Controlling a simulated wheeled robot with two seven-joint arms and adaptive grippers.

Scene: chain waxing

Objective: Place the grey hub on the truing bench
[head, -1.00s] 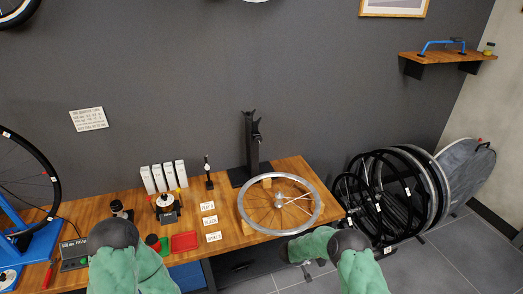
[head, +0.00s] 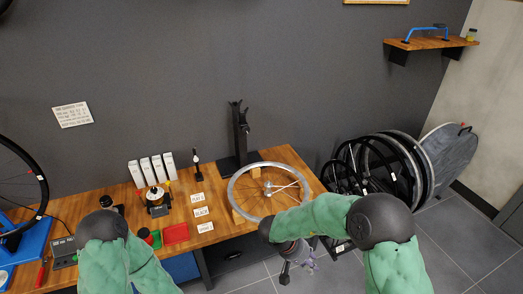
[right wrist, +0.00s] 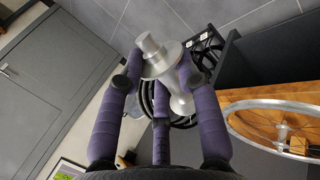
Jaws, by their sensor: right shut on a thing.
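The grey hub (right wrist: 165,62) is a silver metal spool with a short stub and a wide flange. It is tilted between the purple fingers of my right gripper (right wrist: 158,80), which is shut on it. In the head view my right gripper (head: 310,261) is low, in front of the bench's front edge and above the floor; I cannot make out the hub clearly there. The wooden bench (head: 287,155) carries a silver wheel rim (head: 233,196) with a few spokes, lying flat on wooden blocks. My left arm shows at the lower left, but its gripper is not in view.
A black upright stand (head: 238,135) is behind the rim. White boxes (head: 152,168), label cards (head: 201,212) and a red tray (head: 175,233) lie to the left. Several wheels (head: 400,165) stand on the floor at the right. The bench's far right corner is bare.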

